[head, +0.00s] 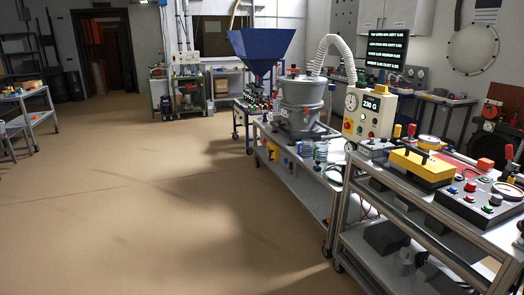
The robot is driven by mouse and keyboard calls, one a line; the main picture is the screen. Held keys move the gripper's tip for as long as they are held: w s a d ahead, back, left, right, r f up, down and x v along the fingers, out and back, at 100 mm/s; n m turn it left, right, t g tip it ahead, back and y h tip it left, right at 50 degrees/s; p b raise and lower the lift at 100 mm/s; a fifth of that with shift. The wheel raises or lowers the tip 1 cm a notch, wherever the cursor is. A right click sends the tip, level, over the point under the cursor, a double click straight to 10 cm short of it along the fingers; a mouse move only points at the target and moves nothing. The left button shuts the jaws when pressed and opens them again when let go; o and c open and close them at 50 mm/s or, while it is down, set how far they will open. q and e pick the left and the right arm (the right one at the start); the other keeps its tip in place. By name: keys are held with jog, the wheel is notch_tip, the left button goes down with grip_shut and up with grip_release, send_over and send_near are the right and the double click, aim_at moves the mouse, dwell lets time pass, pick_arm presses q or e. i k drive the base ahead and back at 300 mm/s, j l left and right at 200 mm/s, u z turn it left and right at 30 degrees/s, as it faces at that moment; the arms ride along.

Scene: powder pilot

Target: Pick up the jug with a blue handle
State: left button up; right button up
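I cannot make out a jug with a blue handle in the head view. A small blue object (165,108) stands by the far cart, too small to identify. Neither of my grippers shows in this view.
A metal cart (440,228) with control boxes stands at the right front. Behind it, a bench carries a grey vessel (302,98), near a blue hopper (262,46). Another cart (38,112) stands at the left. The tan floor (150,200) in the middle is clear, leading to a doorway.

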aim_at(306, 143)
jog(key=i, duration=2)
